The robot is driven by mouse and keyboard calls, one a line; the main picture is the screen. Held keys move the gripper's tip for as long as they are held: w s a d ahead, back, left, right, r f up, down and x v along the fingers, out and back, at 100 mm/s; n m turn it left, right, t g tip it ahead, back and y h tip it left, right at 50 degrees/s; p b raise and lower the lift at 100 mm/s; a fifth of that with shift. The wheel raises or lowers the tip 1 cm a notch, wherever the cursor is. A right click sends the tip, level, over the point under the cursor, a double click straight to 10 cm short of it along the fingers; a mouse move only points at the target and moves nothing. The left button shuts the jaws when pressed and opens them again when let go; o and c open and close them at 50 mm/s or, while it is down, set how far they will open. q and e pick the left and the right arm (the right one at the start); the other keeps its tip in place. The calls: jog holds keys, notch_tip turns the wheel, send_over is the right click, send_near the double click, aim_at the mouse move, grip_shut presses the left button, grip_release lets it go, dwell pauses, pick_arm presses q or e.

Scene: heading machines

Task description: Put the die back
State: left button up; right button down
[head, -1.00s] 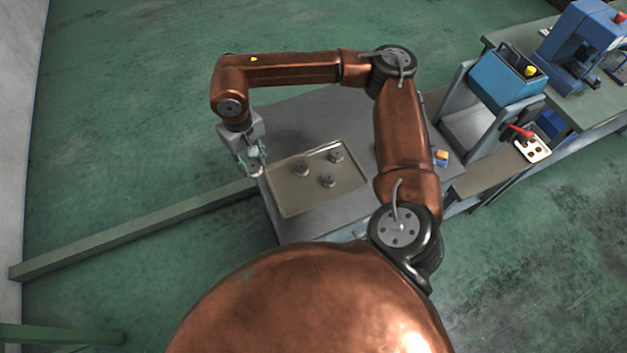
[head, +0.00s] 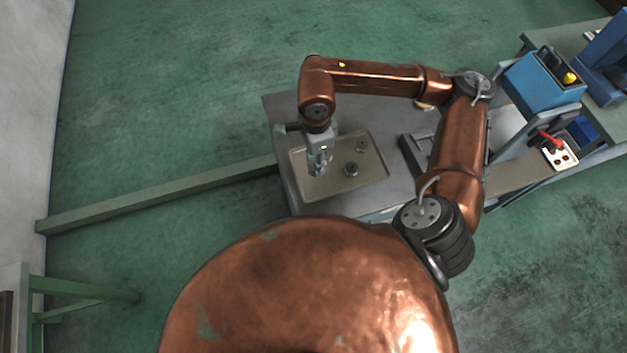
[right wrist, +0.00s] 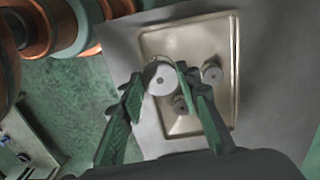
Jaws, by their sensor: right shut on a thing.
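My right gripper (head: 318,170) is over the left part of a shallow metal tray (head: 375,183). In the right wrist view its green fingers (right wrist: 160,82) are shut on a round, pale grey die (right wrist: 161,79) with a small centre hole. The held die looks larger than the others. I cannot tell whether it touches the tray floor. Two similar round dies stand in the tray, one farther back (head: 362,146) and one nearer (head: 351,169). My left gripper is not in view.
The tray lies on a grey table (head: 282,104). A dark fixture (head: 412,158) stands right of the tray beside my arm. A blue machine (head: 545,82) and a red-handled control box (head: 558,152) are farther right. A green beam (head: 160,192) runs left.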

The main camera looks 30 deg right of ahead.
jog(key=s+d+m+p, duration=0.3)
jog(key=s+m, duration=0.9)
jog(key=m, duration=1.3)
jog(key=w+f+p, duration=0.1)
jog(key=w+f, duration=0.2)
jog(key=w, duration=0.1)
jog(key=w+a+f, duration=0.1)
jog(key=w+f, duration=0.2)
jog(key=w, duration=0.2)
jog(key=w+a+f+p, duration=0.1)
jog(key=w+f, duration=0.1)
jog(key=w, duration=0.2)
jog(key=shift+w+a+f+p, duration=0.15)
jog(key=shift+w+f+p, duration=0.05)
jog(key=shift+f+p, duration=0.2)
jog(key=shift+w+f, duration=0.15)
jog(key=shift+f, duration=0.45)
notch_tip(320, 180, down, 2)
jog(key=shift+f+p, duration=0.1)
jog(key=shift+p, duration=0.45)
jog(key=shift+f, duration=0.15)
jog(key=shift+f, duration=0.1)
jog(key=c, duration=1.4)
grip_release()
jog(key=shift+c, duration=0.2)
